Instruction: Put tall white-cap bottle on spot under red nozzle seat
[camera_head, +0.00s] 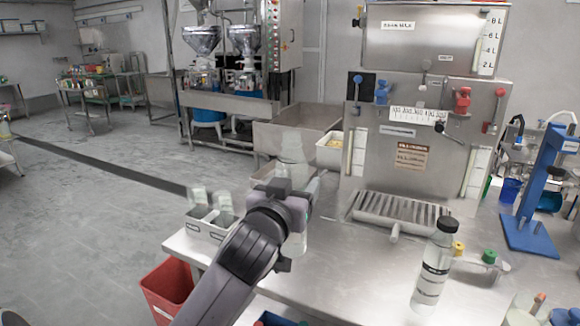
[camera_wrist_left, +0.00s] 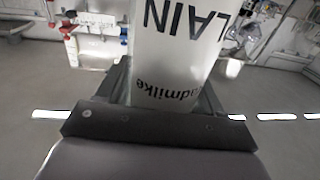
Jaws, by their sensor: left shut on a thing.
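My left gripper (camera_head: 293,184) is shut around a tall pale bottle (camera_head: 293,150) near the left edge of the steel counter. My arm hides the bottle's middle; its lower part shows below the gripper. In the left wrist view the white bottle body (camera_wrist_left: 172,55) with dark lettering fills the space between the fingers; its cap is out of view. The red nozzle seat (camera_head: 462,100) is on the steel machine's front, at right. A slatted drip tray (camera_head: 398,212) lies below the machine's front, to the right of my gripper. My right gripper is not in view.
A clear bottle with a black cap (camera_head: 432,265) stands on the counter in front of the tray. A blue nozzle seat (camera_head: 382,90) is left of the red one. A blue stand (camera_head: 535,190) is at right. A red bin (camera_head: 167,288) is below the counter at left.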

